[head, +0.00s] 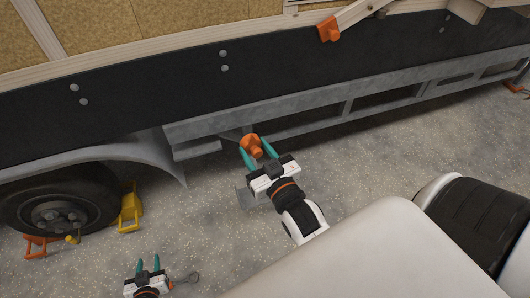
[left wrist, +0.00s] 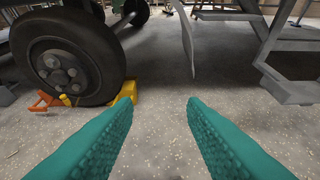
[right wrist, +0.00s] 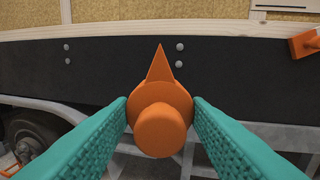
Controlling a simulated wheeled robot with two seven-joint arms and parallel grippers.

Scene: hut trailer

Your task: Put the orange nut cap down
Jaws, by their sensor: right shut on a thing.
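The orange nut cap (head: 251,146) is held between the teal fingers of my right gripper (head: 258,152), beside the trailer's lower frame. In the right wrist view the cap (right wrist: 160,128) has a round knob facing the camera and a pointed tip upward, with a finger against each side (right wrist: 160,130). My left gripper (head: 149,264) is low at the bottom left of the head view. In the left wrist view its fingers (left wrist: 160,125) are apart with only floor between them. The cap's far side is hidden.
The trailer's wheel (head: 58,205) stands at the left with a yellow chock (head: 131,209) and an orange item (head: 38,246) beside it. The grey metal frame (head: 290,118) runs along the trailer's underside. Another orange piece (head: 328,29) sits on the wooden beam. Speckled floor (head: 370,165) is clear.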

